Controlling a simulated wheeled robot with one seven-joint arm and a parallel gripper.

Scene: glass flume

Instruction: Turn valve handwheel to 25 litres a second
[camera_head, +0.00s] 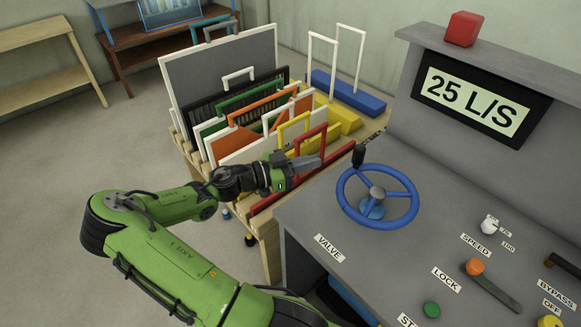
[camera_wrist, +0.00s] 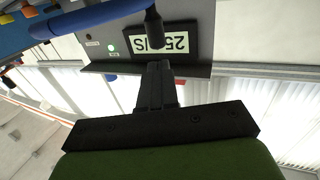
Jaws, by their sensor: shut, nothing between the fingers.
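The blue valve handwheel (camera_head: 377,196) stands on the grey console beside the label VALVE, with a black knob (camera_head: 358,155) on its far rim. The display (camera_head: 477,98) reads 25 L/S; it also shows upside down in the wrist view (camera_wrist: 162,44). My gripper (camera_head: 310,163) is shut and empty, left of the wheel and apart from the knob in the head view. Part of the blue rim (camera_wrist: 90,20) shows too.
A wooden rack (camera_head: 270,250) of coloured framed panels stands left of the console, under my gripper. The console also bears a white speed knob (camera_head: 490,225), an orange lock lever (camera_head: 475,267) and a green button (camera_head: 431,310). A red lamp (camera_head: 462,29) sits above the display.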

